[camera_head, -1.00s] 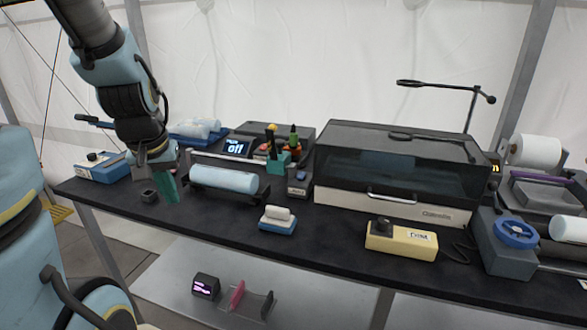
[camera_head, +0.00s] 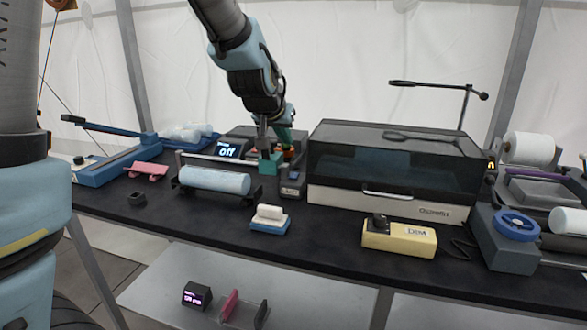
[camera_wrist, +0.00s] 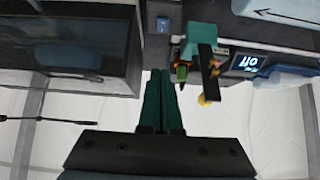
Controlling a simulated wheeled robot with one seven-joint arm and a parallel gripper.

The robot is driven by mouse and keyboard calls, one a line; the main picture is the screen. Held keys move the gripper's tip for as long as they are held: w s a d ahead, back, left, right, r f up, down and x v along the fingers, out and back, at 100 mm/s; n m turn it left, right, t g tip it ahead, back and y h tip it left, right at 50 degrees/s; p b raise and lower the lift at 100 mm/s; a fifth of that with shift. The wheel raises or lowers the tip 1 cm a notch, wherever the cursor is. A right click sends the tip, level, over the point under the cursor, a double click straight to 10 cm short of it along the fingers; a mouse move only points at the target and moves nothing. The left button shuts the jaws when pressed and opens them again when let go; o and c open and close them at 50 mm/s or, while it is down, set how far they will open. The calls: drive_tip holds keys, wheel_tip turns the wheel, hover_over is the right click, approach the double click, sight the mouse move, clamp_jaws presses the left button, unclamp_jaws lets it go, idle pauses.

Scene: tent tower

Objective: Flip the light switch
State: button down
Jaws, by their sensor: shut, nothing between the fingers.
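A small dark grey box with a blue rocker, seemingly the light switch (camera_head: 292,187), sits on the black bench between the white roller and the large lidded machine. In the wrist view the switch (camera_wrist: 163,22) is at the top centre, beyond my fingertips. My gripper (camera_head: 288,142) is behind and above the switch box, partly hidden by a teal holder with a dark post. In the wrist view the green fingers of my gripper (camera_wrist: 160,76) are together and empty, apart from the switch.
The teal holder (camera_wrist: 198,42) stands close beside my fingers. The large lidded machine (camera_head: 390,163) is on the other side.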

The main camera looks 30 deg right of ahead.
drive_tip(key=p, duration=0.3)
hover_over(294, 176)
wheel_tip(294, 176, down, 7)
drive_tip(key=shift+a, duration=0.1)
wheel_tip(294, 176, down, 2)
drive_tip(key=shift+f, duration=0.2)
drive_tip(key=shift+f+p, duration=0.35)
drive_tip(key=shift+f, duration=0.5)
drive_tip(key=shift+f, duration=0.15)
